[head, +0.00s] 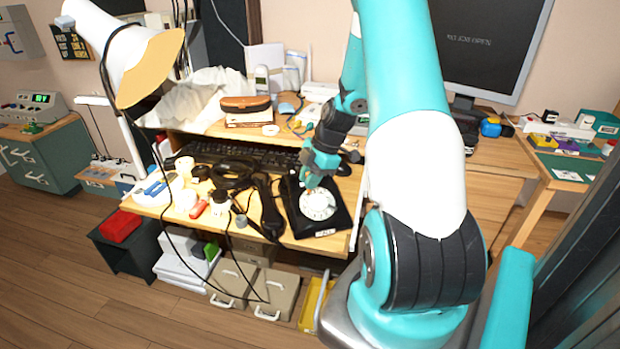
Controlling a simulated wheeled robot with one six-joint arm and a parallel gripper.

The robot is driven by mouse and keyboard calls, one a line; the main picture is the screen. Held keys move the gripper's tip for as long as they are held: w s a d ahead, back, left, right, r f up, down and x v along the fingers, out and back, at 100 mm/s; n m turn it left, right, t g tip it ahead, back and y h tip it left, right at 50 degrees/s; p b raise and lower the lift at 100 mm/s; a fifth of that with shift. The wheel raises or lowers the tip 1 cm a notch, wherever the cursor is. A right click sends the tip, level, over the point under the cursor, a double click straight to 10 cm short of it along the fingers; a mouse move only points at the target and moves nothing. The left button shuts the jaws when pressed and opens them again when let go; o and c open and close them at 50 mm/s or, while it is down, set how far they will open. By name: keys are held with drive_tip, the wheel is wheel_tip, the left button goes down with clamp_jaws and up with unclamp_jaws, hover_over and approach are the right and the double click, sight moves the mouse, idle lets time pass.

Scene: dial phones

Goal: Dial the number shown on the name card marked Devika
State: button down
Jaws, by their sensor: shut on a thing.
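A black rotary phone (336,219) with a round pale dial (318,205) sits at the front right of the cluttered desk. A small white label (325,233) is on its front edge, its print too small to read surely. A black handset (271,208) lies off the phone, to its left. My gripper (311,188) points down at the upper part of the dial. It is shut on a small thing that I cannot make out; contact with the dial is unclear. I cannot pick out a card marked Devika at this size.
A black keyboard (235,155) lies behind the phone. Cables, tape rolls and a red-handled tool (198,209) crowd the desk's left side. A white lamp (125,50) overhangs the left. A dark monitor (486,45) stands at the back right, with bare wood (500,152) below it.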

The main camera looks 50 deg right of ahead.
drive_tip(key=shift+w+d+f+b, duration=0.1)
drive_tip(key=shift+w+f+b, duration=0.1)
drive_tip(key=shift+f+b, duration=0.25)
idle(0.6)
drive_tip(key=shift+s+d+r, duration=0.1)
drive_tip(key=shift+s+d, duration=0.1)
drive_tip(key=shift+d, duration=0.45)
drive_tip(key=shift+s+d, duration=0.4)
drive_tip(key=shift+d, duration=0.05)
drive_tip(key=shift+s+d, duration=0.1)
idle(0.4)
